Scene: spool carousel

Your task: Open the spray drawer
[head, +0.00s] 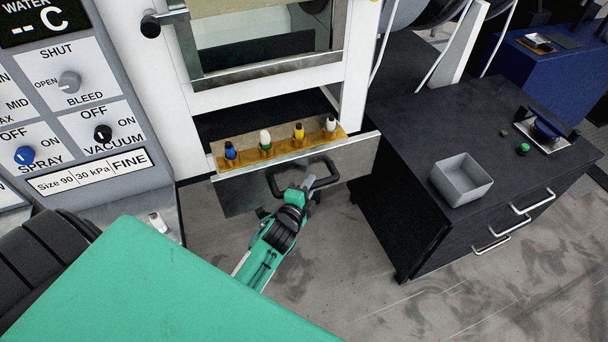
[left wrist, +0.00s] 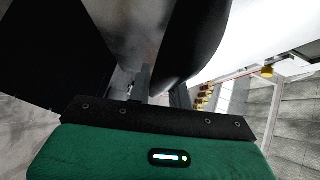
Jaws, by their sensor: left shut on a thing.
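The spray drawer (head: 340,165) has a grey metal front and a black bar handle. My right gripper is not in view.
A control panel (head: 75,60) with knobs and labels is at the left. A black cabinet (head: 430,200) stands close on the right, with a grey open box (head: 461,180) on top. A glass-fronted door (head: 265,60) is above the drawer. The floor before the drawer is clear.

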